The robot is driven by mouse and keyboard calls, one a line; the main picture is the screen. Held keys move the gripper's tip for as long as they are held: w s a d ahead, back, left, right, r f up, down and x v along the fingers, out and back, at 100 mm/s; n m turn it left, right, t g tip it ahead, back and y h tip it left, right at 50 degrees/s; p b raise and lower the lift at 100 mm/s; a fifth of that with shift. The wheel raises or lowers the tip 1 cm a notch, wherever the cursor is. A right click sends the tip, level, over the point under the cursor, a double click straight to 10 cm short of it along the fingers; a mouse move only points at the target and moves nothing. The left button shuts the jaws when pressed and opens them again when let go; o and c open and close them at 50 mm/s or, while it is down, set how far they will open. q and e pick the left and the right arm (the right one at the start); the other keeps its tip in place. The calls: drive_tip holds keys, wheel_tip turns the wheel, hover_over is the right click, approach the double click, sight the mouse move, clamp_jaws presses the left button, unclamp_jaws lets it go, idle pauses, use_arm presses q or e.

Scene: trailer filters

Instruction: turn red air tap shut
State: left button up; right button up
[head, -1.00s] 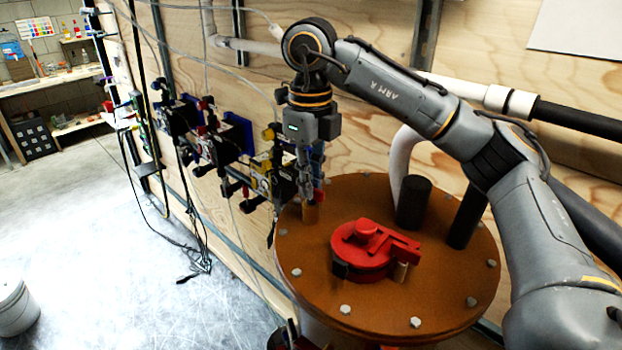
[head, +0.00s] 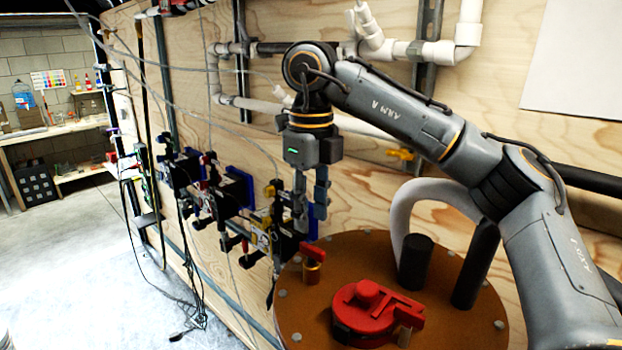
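The red air tap (head: 313,252) is a small red lever on a brass fitting (head: 312,273). It stands near the back left edge of the round brown lid (head: 452,327). The lever lies crosswise over the fitting, slanting down to the right. My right gripper (head: 309,216) points down just above the tap, apart from it. Its two fingers show a gap and hold nothing. My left gripper is out of view.
A larger red clamp-like part (head: 375,309) sits mid-lid. A black post (head: 415,262) and a white curved hose stand behind it. A plywood wall (head: 450,150) with pipes is close behind. Valves and cables (head: 210,195) hang at left.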

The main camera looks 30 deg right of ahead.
sight(311, 246)
wheel_tip(311, 246, up, 6)
drive_tip(key=shift+r, duration=0.15)
idle(0.6)
